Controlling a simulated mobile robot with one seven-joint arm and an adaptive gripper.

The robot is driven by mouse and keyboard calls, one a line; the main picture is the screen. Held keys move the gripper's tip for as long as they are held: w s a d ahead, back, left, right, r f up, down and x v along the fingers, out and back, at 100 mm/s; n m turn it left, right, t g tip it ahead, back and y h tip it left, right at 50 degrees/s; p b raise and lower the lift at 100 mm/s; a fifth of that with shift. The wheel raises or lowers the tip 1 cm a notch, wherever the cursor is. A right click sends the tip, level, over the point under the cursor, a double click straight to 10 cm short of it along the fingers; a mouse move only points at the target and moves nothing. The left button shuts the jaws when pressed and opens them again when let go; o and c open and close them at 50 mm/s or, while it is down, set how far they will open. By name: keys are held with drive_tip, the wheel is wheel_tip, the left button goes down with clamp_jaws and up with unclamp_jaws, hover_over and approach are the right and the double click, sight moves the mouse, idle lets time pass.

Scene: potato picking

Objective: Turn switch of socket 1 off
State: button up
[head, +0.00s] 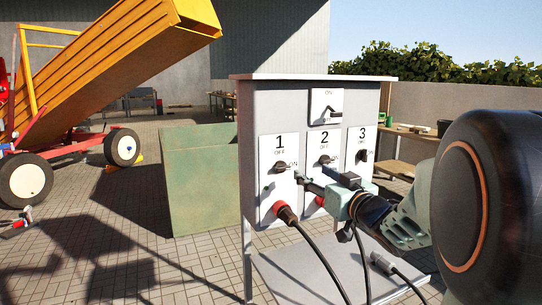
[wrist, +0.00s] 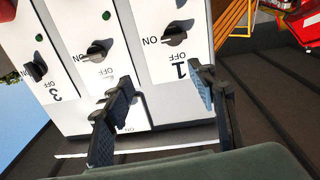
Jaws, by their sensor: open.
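The socket 1 panel (head: 279,187) is on the left of the grey cabinet. Its black switch (head: 281,168) sits below OFF, with ON to its right, and its handle appears turned toward ON. In the wrist view, upside down, the switch (wrist: 174,36) has its pale pointer toward ON. My gripper (head: 322,180) is in front of the cabinet, right of switch 1. In the wrist view my gripper (wrist: 160,92) has its fingers spread and empty, apart from the switch, which shows beyond the gap. A red plug (head: 286,213) with a black cable is in socket 1.
Switch 2 (head: 324,160) and switch 3 (head: 362,155) stand close to the right. A main ON switch (head: 326,112) is above. Black cables hang in front of the cabinet's lower shelf (head: 300,280). A green box (head: 198,180) stands left; paving before it is open.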

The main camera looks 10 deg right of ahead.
sight(284, 168)
drive_tip(key=shift+g+y, duration=0.3)
drive_tip(key=shift+y, duration=0.1)
drive_tip(key=w+a, duration=0.2)
drive_tip(key=w, duration=0.1)
drive_tip(key=w+a+f, duration=0.1)
drive_tip(key=w+a, duration=0.1)
drive_tip(key=w, duration=0.2)
drive_tip(key=w+a, duration=0.2)
drive_tip(key=w, duration=0.1)
drive_tip(key=shift+w+f, duration=0.2)
drive_tip(key=shift+f, duration=0.1)
drive_tip(key=shift+d, duration=0.1)
drive_tip(key=c, duration=1.2)
